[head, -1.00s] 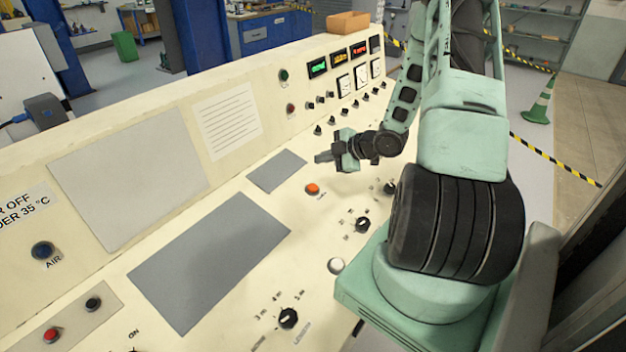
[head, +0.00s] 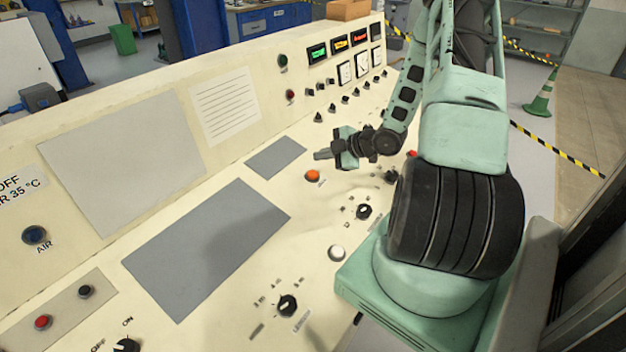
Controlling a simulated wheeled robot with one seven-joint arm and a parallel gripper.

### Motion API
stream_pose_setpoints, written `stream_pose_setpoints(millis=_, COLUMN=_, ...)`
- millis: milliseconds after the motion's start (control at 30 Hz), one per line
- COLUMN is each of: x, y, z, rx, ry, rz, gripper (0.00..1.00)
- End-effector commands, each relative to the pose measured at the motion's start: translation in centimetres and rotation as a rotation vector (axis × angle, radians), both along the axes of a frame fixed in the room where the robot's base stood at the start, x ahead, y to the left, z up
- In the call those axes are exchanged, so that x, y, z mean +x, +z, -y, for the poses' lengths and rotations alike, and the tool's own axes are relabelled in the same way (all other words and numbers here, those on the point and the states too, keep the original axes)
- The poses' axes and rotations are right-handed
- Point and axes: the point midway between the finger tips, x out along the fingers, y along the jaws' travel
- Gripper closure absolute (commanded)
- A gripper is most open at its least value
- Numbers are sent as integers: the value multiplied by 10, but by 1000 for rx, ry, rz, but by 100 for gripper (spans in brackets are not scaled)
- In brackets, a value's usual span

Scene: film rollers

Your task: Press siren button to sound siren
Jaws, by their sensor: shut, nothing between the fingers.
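A sloping cream control panel (head: 225,245) carries several buttons and knobs. An orange button (head: 312,175) sits on its lower face, with a small label that I cannot read. I cannot tell from lettering which button is the siren's. My gripper (head: 322,155) is shut and empty, its fingertips pointing left. In the picture it is just above the orange button; a gap shows between them, and its height over the panel is hard to judge. A white button (head: 336,252) lies nearer the panel's front edge. A red button (head: 412,154) is partly hidden behind my arm.
Black knobs (head: 364,212) stand right of and below the orange button, with another knob (head: 287,306) at the front. A blue AIR button (head: 35,235) and a small red button (head: 42,322) are at left. Lit displays (head: 340,45) top the panel. A cone (head: 540,92) stands at right.

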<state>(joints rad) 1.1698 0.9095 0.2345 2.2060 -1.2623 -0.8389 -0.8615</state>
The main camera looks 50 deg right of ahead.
Motion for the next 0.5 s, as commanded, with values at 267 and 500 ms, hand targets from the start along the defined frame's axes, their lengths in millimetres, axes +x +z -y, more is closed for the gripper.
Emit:
stream_pose_setpoints(millis=267, x=8, y=-38, z=-1, rx=0, ry=0, rz=0, gripper=100)
stream_pose_setpoints(millis=500, x=10, y=-41, z=-1, rx=1, ry=-1, rz=1, gripper=100)
